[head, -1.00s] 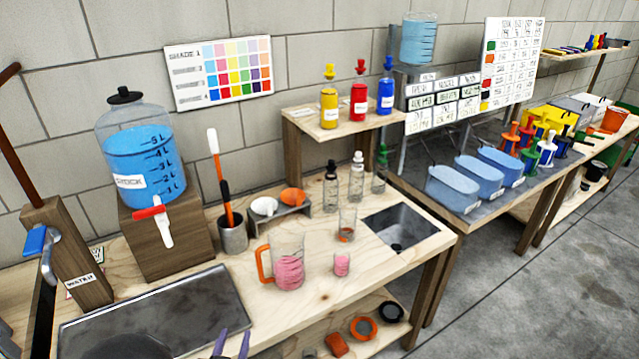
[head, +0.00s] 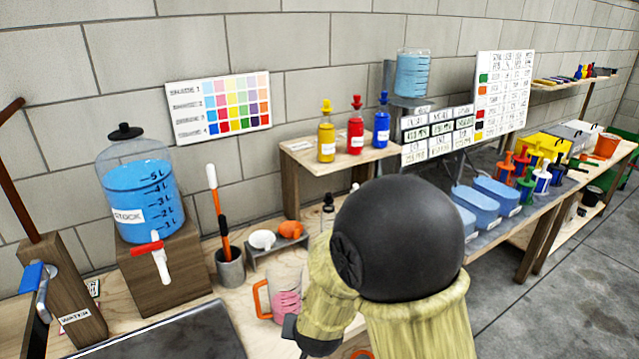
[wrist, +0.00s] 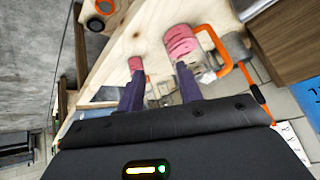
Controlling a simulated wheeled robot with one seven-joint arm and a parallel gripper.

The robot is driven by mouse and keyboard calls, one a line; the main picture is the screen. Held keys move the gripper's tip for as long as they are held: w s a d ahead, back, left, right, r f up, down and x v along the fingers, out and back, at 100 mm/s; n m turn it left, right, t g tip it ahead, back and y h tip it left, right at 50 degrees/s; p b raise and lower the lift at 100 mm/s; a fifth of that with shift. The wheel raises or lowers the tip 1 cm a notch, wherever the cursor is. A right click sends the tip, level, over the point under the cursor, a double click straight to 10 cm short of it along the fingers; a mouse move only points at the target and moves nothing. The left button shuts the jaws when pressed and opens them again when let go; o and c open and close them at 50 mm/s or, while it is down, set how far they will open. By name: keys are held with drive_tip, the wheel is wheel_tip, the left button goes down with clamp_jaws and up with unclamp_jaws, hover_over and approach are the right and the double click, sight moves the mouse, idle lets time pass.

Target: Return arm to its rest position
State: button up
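My arm (head: 400,250), with a black rounded joint and khaki sleeves, stands in front of the bench in the head view. My gripper (wrist: 158,90) shows in the wrist view as two purple fingers spread apart, with nothing held between them. The gripper's fingers are not visible in the head view. A pitcher with an orange handle and pink contents (head: 287,300) stands on the bench, partly hidden by my arm. It also shows in the wrist view (wrist: 180,42), beyond the fingers.
A blue stock dispenser (head: 142,195) stands on a wooden block at left. A dark tray (head: 170,335) lies in front. A raised shelf (head: 325,165) holds yellow, red and blue bottles. Blue tubs (head: 480,205) stand at right. Open floor (head: 570,270) lies at the right.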

drive_tip(key=s+d+r+g, duration=0.2)
drive_tip(key=s+d, duration=0.3)
drive_tip(key=d, duration=0.4)
drive_tip(key=s+d+r+n+g+h+p, duration=0.1)
drive_tip(key=s+d+r+g, duration=0.1)
drive_tip(key=s+d+r, duration=0.2)
drive_tip(key=s+d, duration=0.2)
drive_tip(key=d, duration=0.2)
drive_tip(key=shift+d+r+g, duration=0.2)
drive_tip(key=shift+d+g, duration=0.1)
drive_tip(key=shift+d, duration=0.05)
drive_tip(key=shift+s, duration=0.15)
